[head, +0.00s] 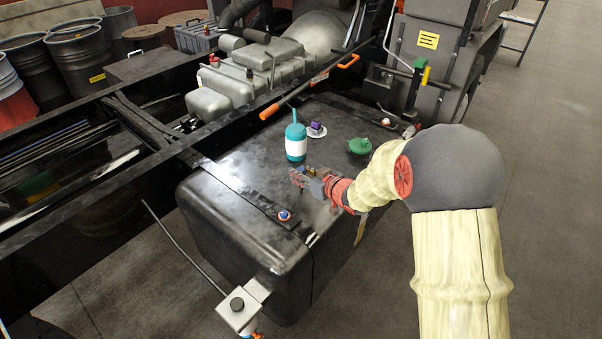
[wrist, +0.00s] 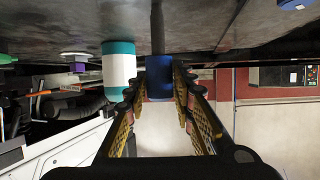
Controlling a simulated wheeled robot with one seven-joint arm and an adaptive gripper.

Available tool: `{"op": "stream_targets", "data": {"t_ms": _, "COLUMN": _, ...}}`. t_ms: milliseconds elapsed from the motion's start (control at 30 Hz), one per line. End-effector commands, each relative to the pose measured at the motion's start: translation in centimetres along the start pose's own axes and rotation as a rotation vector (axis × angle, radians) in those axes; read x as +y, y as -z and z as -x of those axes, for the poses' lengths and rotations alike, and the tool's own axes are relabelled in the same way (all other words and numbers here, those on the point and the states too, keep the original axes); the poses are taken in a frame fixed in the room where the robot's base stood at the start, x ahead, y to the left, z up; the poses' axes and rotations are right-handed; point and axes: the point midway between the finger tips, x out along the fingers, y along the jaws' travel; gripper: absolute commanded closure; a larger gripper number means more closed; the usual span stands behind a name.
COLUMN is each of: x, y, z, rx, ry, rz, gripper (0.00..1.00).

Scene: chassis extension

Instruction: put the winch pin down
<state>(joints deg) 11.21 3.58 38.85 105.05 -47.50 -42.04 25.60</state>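My gripper (head: 312,178) is over the top of the black tank (head: 240,165). In the wrist view, where the picture is upside down, my gripper (wrist: 160,85) has its fingers close on both sides of a blue handle (wrist: 160,78). A dark shaft (wrist: 157,30) runs from the handle towards the tank; this looks like the winch pin. In the head view the fingers mostly hide it, with a dark piece below them. Whether its tip touches the tank I cannot tell.
A teal and white bottle (head: 296,142) stands just behind my gripper. A purple item (head: 316,127) on a white disc and a green lidded item (head: 360,146) are further back. A small blue and red piece (head: 284,215) lies at the front. The tank top's left part is clear.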

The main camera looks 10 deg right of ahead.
Motion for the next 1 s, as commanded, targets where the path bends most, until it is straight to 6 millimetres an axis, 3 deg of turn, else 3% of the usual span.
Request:
{"op": "stream_targets", "data": {"t_ms": 233, "x": 0.0, "y": 0.1, "z": 0.0, "rx": 0.000, "ry": 0.000, "rz": 0.000, "gripper": 0.60}}
{"op": "stream_targets", "data": {"t_ms": 600, "x": 0.0, "y": 0.5, "z": 0.4, "rx": 0.001, "ry": -0.001, "rz": 0.001, "gripper": 0.60}}
{"op": "stream_targets", "data": {"t_ms": 767, "x": 0.1, "y": 0.5, "z": 2.7, "rx": 0.000, "ry": -0.002, "rz": 0.000, "gripper": 0.60}}
{"op": "stream_targets", "data": {"t_ms": 1000, "x": 0.1, "y": 0.6, "z": 7.8, "rx": 0.001, "ry": -0.003, "rz": 0.000, "gripper": 0.60}}
